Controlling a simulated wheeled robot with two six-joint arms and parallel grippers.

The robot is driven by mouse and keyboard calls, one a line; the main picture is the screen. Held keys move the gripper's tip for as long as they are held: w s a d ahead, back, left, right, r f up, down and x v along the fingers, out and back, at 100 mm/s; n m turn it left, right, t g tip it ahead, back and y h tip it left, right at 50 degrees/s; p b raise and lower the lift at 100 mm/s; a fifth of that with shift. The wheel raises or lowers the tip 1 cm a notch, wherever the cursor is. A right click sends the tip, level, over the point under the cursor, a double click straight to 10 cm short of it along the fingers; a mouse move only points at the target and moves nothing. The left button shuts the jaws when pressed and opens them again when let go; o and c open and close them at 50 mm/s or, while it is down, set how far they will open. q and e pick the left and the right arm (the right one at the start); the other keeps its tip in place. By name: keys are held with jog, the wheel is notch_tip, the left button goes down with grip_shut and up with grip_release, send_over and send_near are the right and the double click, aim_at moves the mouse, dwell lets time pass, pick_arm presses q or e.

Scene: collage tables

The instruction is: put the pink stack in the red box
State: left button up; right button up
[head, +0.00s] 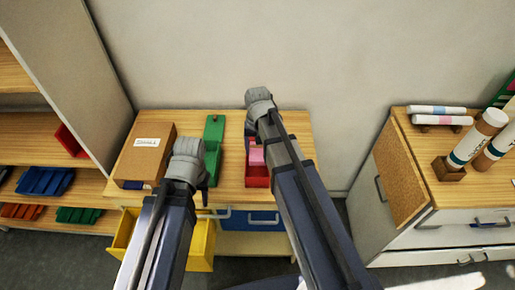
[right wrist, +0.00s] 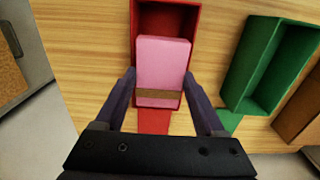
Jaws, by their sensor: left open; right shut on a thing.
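The pink stack (right wrist: 163,62) has a brown band around it. In the right wrist view it is between the fingers of my right gripper (right wrist: 161,88), which is shut on it. The stack is over the open red box (right wrist: 194,20), overlapping its inside; I cannot tell whether it touches the floor of the box. In the head view the stack (head: 257,156) shows above the red box (head: 258,181), partly hidden by my right arm. My left gripper (head: 204,186) is open, to the left of the red box.
A green box (head: 212,150) stands left of the red box, with a labelled brown box (head: 145,155) further left.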

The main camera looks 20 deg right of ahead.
jog(key=shift+f, duration=0.5)
jog(key=o, duration=1.4)
notch_tip(320, 180, up, 8)
jog(key=p, duration=0.7)
jog(key=shift+f, duration=0.1)
